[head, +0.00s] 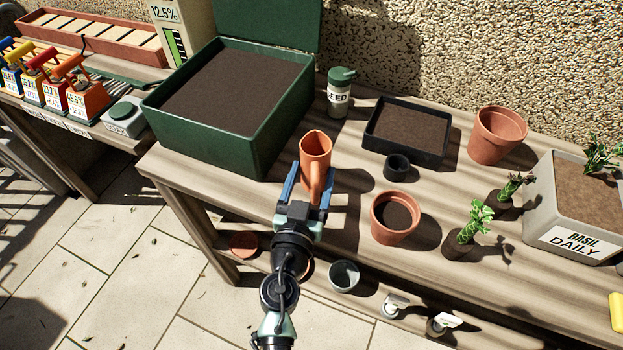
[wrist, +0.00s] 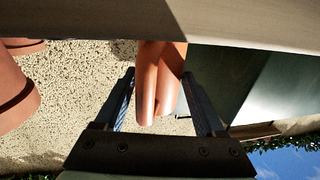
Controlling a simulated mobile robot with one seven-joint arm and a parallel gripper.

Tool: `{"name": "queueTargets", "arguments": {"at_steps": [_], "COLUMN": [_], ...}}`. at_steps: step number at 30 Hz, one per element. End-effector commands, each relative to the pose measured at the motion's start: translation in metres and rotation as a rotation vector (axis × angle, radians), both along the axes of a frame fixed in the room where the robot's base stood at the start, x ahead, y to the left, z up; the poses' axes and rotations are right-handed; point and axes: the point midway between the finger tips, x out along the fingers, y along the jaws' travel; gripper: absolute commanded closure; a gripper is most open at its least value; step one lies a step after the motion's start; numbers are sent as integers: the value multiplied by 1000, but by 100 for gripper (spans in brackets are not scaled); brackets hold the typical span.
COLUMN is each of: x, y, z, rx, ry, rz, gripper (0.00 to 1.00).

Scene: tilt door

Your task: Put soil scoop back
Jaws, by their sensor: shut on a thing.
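The orange soil scoop (head: 316,150) stands roughly upright in my gripper (head: 310,182), over the front edge area of the bench. In the wrist view, the scoop (wrist: 158,80) lies between the two fingers of my gripper (wrist: 158,78), and its far end is cut off by a wooden surface. My gripper is shut on the scoop; the exact finger contact is hard to see. The green soil bin (head: 265,148), with its lid open and full of dark soil, stands just behind and left of the scoop.
Right of the scoop are a black soil tray (head: 442,152), a small black pot (head: 396,167), a soil-filled terracotta pot (head: 395,220) and seedlings (head: 468,225). A green-lidded seed shaker (head: 340,95) stands behind. The wooden bench (head: 345,240) has some bare room around the scoop.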

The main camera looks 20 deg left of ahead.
Motion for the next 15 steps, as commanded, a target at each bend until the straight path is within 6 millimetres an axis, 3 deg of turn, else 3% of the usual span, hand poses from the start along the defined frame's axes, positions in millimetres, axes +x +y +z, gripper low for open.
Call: {"name": "queueTargets", "arguments": {"at_steps": [8,9,13,15], "x": [0,0,0,0], "y": [0,0,0,0], "z": [-1,-2,-1,-1], "rx": [1,0,0,0], "ry": [-1,-1,0,0], "rz": [0,0,0,0], "gripper": [85,27,3,0]}}
